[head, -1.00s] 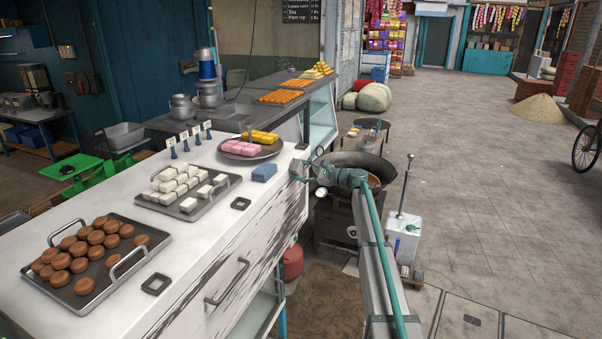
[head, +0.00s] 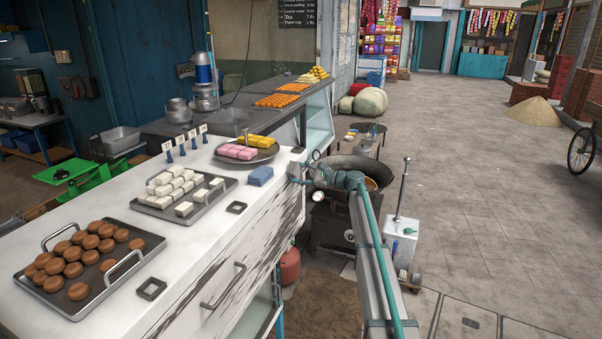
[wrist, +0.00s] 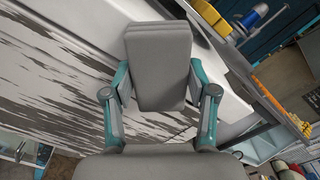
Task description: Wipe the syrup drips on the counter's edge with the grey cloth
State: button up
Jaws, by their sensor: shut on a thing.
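My gripper (wrist: 160,92) is shut on the grey cloth (wrist: 160,55), a thick folded pad that stands out between the teal-jointed fingers in the wrist view. In the head view my gripper (head: 298,172) is at the far right corner of the white counter (head: 225,185), beside its front edge. The cloth is close to the edge; whether it touches cannot be told. Dark streaks (wrist: 60,75) run along the counter's front face. I cannot pick out syrup drips apart from these streaks; the cloth and fingers cover part of the edge.
A plate of pink and yellow sweets (head: 266,155) and trays of white sweets (head: 222,198) and brown sweets (head: 152,250) stand on the counter. A large wok (head: 345,164) is just beyond my arm.

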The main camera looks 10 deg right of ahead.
jog(key=shift+s+a, duration=0.6)
jog(key=shift+s, duration=0.05)
jog(key=shift+s+d, duration=0.1)
jog(key=shift+s, duration=0.05)
jog(key=shift+s+d, duration=0.15)
jog(key=shift+v, duration=2.65)
jog(key=shift+d, duration=0.2)
jog(key=shift+v, duration=1.3)
